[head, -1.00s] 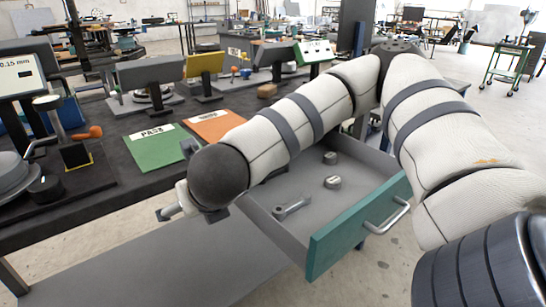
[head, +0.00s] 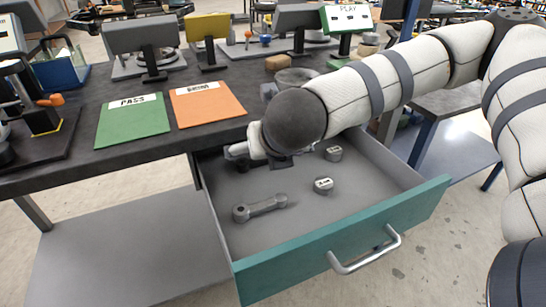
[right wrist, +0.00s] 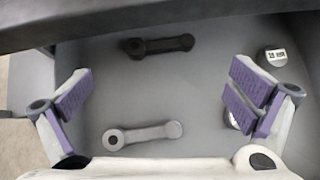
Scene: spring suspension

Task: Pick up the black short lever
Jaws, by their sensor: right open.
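In the right wrist view, a black short lever (right wrist: 157,45) lies flat in the open drawer, near its back edge. A grey lever (right wrist: 143,134) lies closer to my wrist; it also shows in the head view (head: 260,207). My right gripper (right wrist: 163,90) is open and empty above the drawer floor, its fingers spread left and right with both levers lying between their sides in the picture. In the head view my arm and wrist cover the back of the drawer, and the black lever is hidden there. My left gripper is not in view.
The drawer (head: 345,240) has a teal front and metal handle. Two small round weights (head: 323,185) lie to the right inside. The table edge (right wrist: 160,25) overhangs the drawer's back. Green (head: 133,119) and orange (head: 208,103) mats lie on the table.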

